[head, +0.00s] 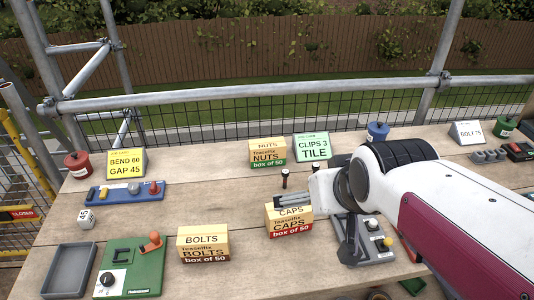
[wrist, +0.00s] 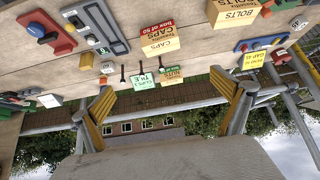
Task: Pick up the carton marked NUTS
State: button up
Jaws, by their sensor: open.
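The NUTS carton (head: 268,152), orange-tan with a green "box of 50" band, stands upright towards the back of the wooden table in the head view. It also shows in the wrist view (wrist: 173,73), upside down and small, between my fingers in the picture. My gripper (wrist: 160,83) is open, with yellow pads wide apart and nothing between them. In the head view my gripper (head: 313,226) is by the CAPS carton (head: 290,222), nearer the front and to the right of the NUTS carton. One finger covers part of the CAPS carton.
The green CLIPS 3 TILE card (head: 313,147) stands just right of the NUTS carton. The BOLTS carton (head: 203,245) is front left. A blue panel (head: 127,191) and yellow card (head: 127,163) lie left. Bare wood lies left of NUTS.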

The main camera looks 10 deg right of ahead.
jog(key=w+a+f+t, duration=0.1)
jog(key=w+t, duration=0.1)
jog(key=w, duration=1.4)
jog(key=t, duration=0.4)
send_over(267, 149)
jog(key=s, duration=0.8)
notch_tip(267, 149, down, 13)
jog(key=w+f, duration=0.1)
jog(key=f, duration=0.1)
jog(key=w+f+t, duration=0.1)
jog(key=f, duration=0.2)
jog(key=w+f+t, duration=0.1)
jog(key=f, duration=0.1)
jog(key=shift+w+f, duration=0.15)
jog(key=shift+f, duration=0.2)
jog(key=shift+w, duration=0.1)
jog(key=shift+x, duration=1.2)
jog(key=shift+w+d, duration=0.1)
jog(key=shift+w, duration=0.05)
